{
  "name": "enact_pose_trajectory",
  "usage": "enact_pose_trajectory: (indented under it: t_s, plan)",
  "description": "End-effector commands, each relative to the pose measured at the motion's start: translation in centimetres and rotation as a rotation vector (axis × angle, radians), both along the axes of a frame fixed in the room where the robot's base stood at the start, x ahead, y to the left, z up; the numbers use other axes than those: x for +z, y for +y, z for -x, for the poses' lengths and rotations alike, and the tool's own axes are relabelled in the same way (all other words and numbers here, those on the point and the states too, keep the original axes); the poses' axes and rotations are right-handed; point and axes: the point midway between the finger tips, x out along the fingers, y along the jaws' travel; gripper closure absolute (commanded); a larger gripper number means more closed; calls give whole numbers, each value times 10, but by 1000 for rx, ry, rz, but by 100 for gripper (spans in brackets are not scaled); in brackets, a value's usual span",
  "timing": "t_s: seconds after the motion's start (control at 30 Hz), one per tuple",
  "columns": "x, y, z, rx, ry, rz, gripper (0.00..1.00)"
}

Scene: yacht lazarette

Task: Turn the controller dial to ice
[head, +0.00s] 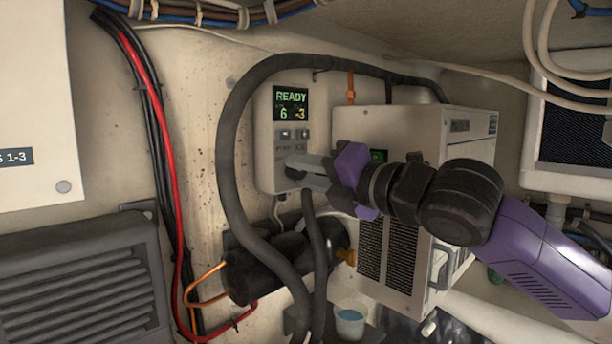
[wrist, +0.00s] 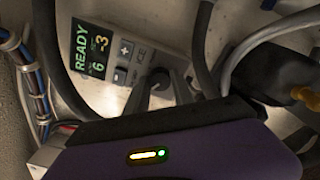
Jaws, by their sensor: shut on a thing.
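The controller (head: 264,135) is a pale upright box on the wall, with a dark display (head: 291,103) reading READY, 6 and -3. Two small buttons sit below the display. The dial (wrist: 158,80) is a dark round knob at the controller's lower part, mostly covered by the fingers. My gripper (head: 297,172) reaches in from the right and is shut on the dial. In the wrist view, its two fingers (wrist: 158,92) stand on either side of the dial.
A thick dark hose (head: 229,150) loops around the controller's left side and top. A white boxy unit (head: 410,128) stands right behind my arm. A black cylinder (head: 270,272) lies below, near a small cup (head: 350,322) of blue liquid. Red and black cables (head: 166,150) run down the left wall.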

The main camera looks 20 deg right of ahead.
Motion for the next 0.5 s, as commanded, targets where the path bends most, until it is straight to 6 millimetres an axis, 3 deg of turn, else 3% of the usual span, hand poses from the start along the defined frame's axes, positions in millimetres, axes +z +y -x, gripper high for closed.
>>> enact_pose_trajectory:
  t_s: [0.5]
  plan:
    - [-3,0,0,1,181,-436,100]
